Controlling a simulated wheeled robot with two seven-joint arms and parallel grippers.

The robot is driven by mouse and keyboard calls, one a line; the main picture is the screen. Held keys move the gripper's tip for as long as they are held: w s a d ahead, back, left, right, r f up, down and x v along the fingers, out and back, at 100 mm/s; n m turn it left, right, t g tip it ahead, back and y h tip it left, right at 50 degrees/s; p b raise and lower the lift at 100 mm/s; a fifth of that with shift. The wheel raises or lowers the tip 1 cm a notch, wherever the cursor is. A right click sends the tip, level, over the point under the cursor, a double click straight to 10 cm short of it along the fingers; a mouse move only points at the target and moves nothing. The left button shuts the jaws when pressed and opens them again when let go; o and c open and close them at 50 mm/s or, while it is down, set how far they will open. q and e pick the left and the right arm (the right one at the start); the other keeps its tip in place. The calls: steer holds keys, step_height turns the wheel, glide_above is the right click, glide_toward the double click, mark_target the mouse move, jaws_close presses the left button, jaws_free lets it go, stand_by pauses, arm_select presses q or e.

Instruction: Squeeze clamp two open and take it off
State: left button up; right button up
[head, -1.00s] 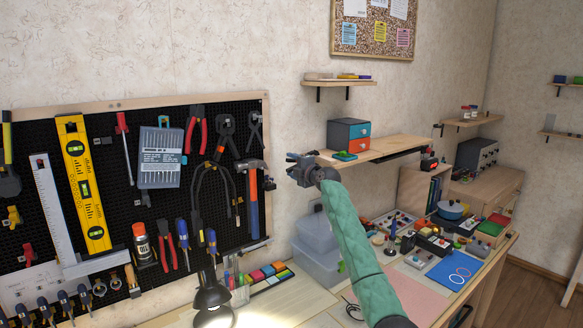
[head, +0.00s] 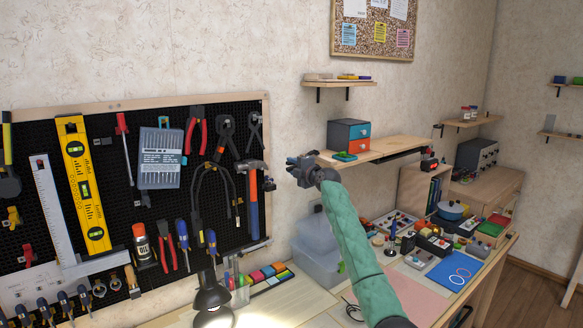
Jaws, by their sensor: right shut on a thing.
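My right gripper (head: 293,168) is raised in front of the wall, just right of the pegboard's right edge, with its fingers toward the left. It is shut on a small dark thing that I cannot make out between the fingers. I cannot tell whether this is clamp two. A small dark piece (head: 269,184) shows at the pegboard's edge beside the hammer, left of the fingers; its shape is unclear. A small yellow clamp-like piece (head: 14,216) and a red one (head: 28,253) are at the far left of the pegboard. My left gripper is not in view.
The black pegboard (head: 103,185) holds a hammer (head: 253,210), pliers (head: 196,133) and a yellow level (head: 84,185). A wooden shelf (head: 390,149) with a drawer box (head: 348,135) is right of my gripper. A lamp (head: 211,296) and clear bins (head: 318,262) stand below.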

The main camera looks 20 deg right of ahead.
steer(key=shift+a, duration=0.1)
steer(key=s+a, duration=0.2)
steer(key=a, duration=0.5)
steer(key=shift+s+p, duration=0.3)
steer(key=shift+p, duration=0.05)
stand_by(0.9)
steer(key=o, duration=0.6)
jaws_close()
stand_by(0.5)
